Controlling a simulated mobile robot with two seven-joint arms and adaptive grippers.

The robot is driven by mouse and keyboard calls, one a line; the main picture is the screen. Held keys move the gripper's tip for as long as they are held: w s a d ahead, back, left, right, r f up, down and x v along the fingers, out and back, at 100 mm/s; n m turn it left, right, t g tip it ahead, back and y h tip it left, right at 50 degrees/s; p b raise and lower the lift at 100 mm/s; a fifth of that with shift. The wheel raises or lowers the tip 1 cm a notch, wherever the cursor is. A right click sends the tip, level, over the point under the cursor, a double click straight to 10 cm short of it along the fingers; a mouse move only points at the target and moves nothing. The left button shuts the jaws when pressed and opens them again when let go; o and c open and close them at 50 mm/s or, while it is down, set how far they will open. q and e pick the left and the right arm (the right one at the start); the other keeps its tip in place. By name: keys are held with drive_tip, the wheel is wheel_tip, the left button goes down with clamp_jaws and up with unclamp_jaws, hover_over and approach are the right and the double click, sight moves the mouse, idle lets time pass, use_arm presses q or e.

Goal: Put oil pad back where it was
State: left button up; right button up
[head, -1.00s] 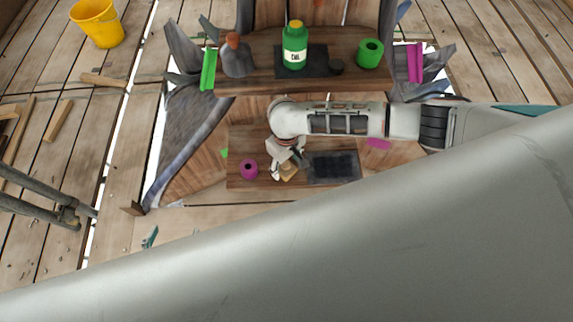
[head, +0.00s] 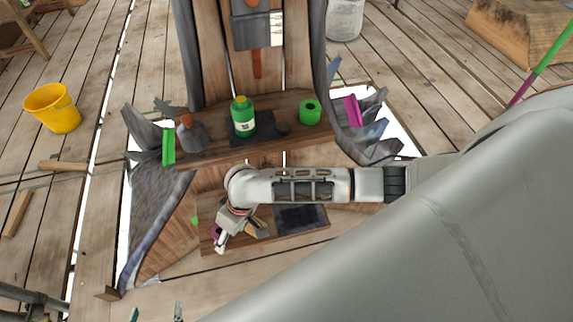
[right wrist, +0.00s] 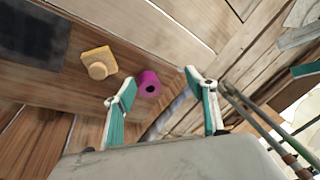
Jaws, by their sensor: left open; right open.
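A tan square pad with a round knob (right wrist: 98,61), which looks like the oil pad, lies on the low wooden board. It shows partly behind my right gripper in the head view (head: 258,228). My right gripper (head: 222,238) is open and empty over the board's left end. In the right wrist view its spread fingers (right wrist: 152,88) point toward a magenta roll (right wrist: 148,84), with the pad to the left of them. I cannot tell how high they are above it. My left gripper (head: 156,312) shows only its teal tips at the bottom edge, apart and empty.
A dark flat tray (head: 301,217) lies right of the pad on the board. On the shelf behind stand a grey flask (head: 192,135), a green bottle (head: 242,120) on a dark mat, and a green roll (head: 310,112). A yellow bucket (head: 52,108) stands far left.

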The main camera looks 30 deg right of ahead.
drive_tip(key=s+a+m+t+y, duration=0.1)
drive_tip(key=s+a+t+y, duration=0.2)
drive_tip(key=a+t+y, duration=0.15)
drive_tip(key=s+d+t+h, duration=0.2)
drive_tip(key=s+d, duration=0.1)
drive_tip(key=d, duration=0.6)
drive_tip(key=s+d+r+t+h, duration=0.1)
drive_tip(key=s+d+t+h, duration=0.2)
drive_tip(key=d, duration=0.7)
drive_tip(key=shift+s+d+r, duration=0.25)
drive_tip(key=shift+s, duration=0.3)
